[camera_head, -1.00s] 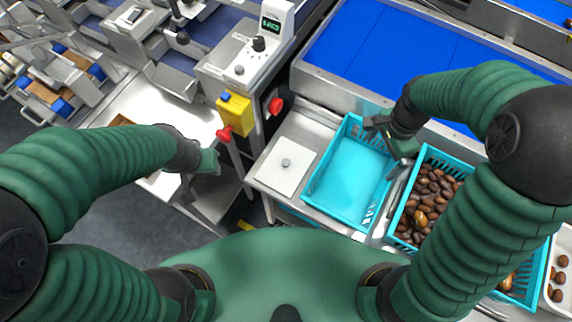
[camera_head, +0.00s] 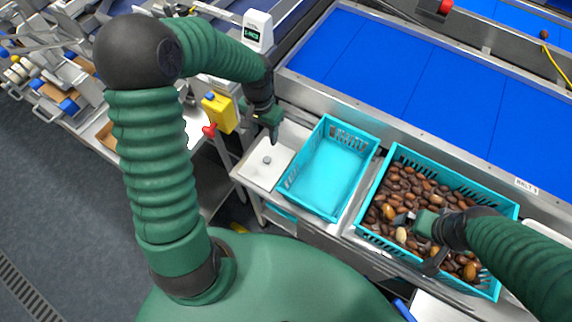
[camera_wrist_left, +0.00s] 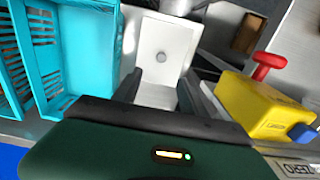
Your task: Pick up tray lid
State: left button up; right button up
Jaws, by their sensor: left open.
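The tray lid (camera_head: 258,172) is a white square plate with a small grey knob (camera_head: 266,161) in its middle. It lies flat on the metal counter, left of the empty turquoise crate. My left gripper (camera_head: 274,139) is open and empty, pointing down above the lid's far side. In the left wrist view its two fingers (camera_wrist_left: 159,90) are apart, with the lid (camera_wrist_left: 158,37) and knob (camera_wrist_left: 161,57) showing beyond them. My right gripper (camera_head: 417,243) is over the crate of dates with its fingers apart; I see nothing clearly held.
The empty turquoise crate (camera_head: 303,194) stands close right of the lid. The date-filled crate (camera_head: 388,160) is further right. A blue conveyor (camera_head: 400,75) runs behind.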

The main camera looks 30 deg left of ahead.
pick_arm(q)
send_near(268, 159)
jog(key=shift+s+a+f+b, duration=0.15)
jog(key=shift+a+f+b, duration=0.25)
jog(key=shift+a, duration=0.45)
jog(key=f, duration=0.2)
jog(key=d+f, duration=0.2)
jog(key=f, duration=0.1)
jog(key=shift+d+f, duration=0.2)
jog(key=shift+f, duration=0.1)
jog(key=shift+a+f, duration=0.2)
jog(key=shift+f, duration=0.35)
jog(key=shift+a+f, duration=0.2)
jog(key=shift+f, duration=0.35)
jog(key=shift+w+a+f, duration=0.15)
jog(key=shift+w+a, duration=0.05)
jog(key=shift+a, duration=0.35)
jog(key=shift+c, duration=0.9)
jog(key=shift+s, duration=0.1)
jog(key=shift+c, duration=1.2)
jog(key=shift+d+r, duration=0.2)
jog(key=shift+d, duration=0.4)
grip_shut()
pick_arm(e)
jog(key=shift+w+a+f, duration=0.2)
jog(key=shift+w+f, duration=0.05)
jog(key=shift+f, duration=0.15)
